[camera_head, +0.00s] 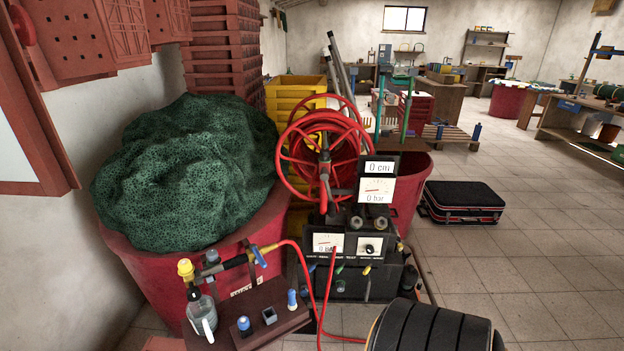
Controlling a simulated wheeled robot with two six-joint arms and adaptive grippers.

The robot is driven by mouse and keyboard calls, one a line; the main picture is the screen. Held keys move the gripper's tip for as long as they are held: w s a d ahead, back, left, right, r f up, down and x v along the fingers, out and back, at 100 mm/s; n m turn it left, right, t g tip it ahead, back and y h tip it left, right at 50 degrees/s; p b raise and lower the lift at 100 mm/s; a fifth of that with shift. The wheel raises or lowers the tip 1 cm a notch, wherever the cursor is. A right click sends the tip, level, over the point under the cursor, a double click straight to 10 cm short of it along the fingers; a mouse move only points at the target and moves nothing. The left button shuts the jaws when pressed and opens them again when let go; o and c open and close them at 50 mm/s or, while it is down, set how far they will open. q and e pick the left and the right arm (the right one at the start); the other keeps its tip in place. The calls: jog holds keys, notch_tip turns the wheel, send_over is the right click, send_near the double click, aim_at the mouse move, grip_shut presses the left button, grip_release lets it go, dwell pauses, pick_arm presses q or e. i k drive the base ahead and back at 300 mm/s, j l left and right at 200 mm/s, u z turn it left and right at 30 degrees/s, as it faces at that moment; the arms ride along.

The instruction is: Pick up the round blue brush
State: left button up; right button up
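Two small blue-topped items stand on the brown bench board at the front: a round one (244,325) on a dark base, and a slimmer upright one (291,299) to its right. I cannot tell for sure which, if either, is the round blue brush; bristles are too small to make out. Neither of my grippers is in view.
A red tub (160,273) heaped with green netting (190,175) stands behind the board. A red hose reel (325,160) with gauges stands right of it. A black-and-red case (462,200) lies on the open tiled floor at right. Benches stand far back.

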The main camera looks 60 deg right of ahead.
aim_at(291, 302)
jog(key=z, duration=1.55)
